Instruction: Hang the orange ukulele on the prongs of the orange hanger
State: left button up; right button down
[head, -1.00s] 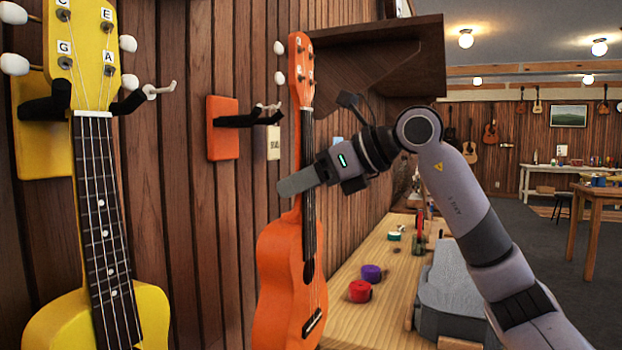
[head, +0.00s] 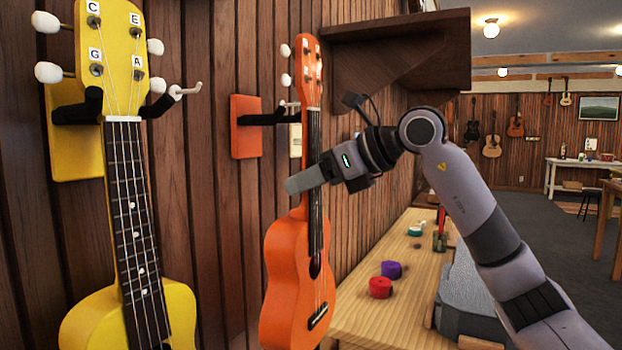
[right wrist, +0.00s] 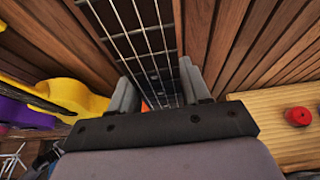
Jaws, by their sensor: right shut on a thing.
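The orange ukulele (head: 290,270) is upright in the head view, held in the air before the plank wall. My right gripper (head: 305,183) is shut on its neck; the right wrist view shows the strings and fretboard (right wrist: 148,40) between the two fingers (right wrist: 158,90). The orange hanger (head: 246,128) is a square plate on the wall, left of the ukulele's neck. Its dark prongs (head: 262,119) reach right toward the neck just below the headstock. The headstock partly covers the prong ends, so I cannot tell whether they touch. My left gripper is out of view.
A yellow ukulele (head: 130,300) hangs on a yellow hanger (head: 70,145) at the left. A dark wooden shelf (head: 400,50) juts from the wall above right. A wooden bench (head: 360,325) below holds a red roll (head: 380,287) and a purple roll (head: 391,269).

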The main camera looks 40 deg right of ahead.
jog(key=shift+r, duration=0.1)
dwell(0.4)
jog(key=shift+w+a+r+p, duration=0.1)
jog(key=shift+w+a+p, duration=0.2)
jog(key=shift+w+p, duration=0.45)
jog(key=shift+w+a+p, duration=0.3)
jog(key=shift+w+p, duration=0.2)
jog(key=shift+w, duration=0.3)
jog(key=shift+w+a+p, duration=0.25)
jog(key=shift+w+p, duration=0.1)
jog(key=shift+w, duration=0.2)
jog(key=shift+w+a+p, duration=0.2)
jog(key=shift+w+p, duration=0.15)
jog(key=shift+w, duration=0.15)
jog(key=shift+f+b, duration=0.65)
jog(key=shift+f, duration=0.35)
jog(key=shift+c, duration=2.2)
grip_release()
jog(key=shift+f, duration=0.1)
jog(key=shift+s, duration=0.1)
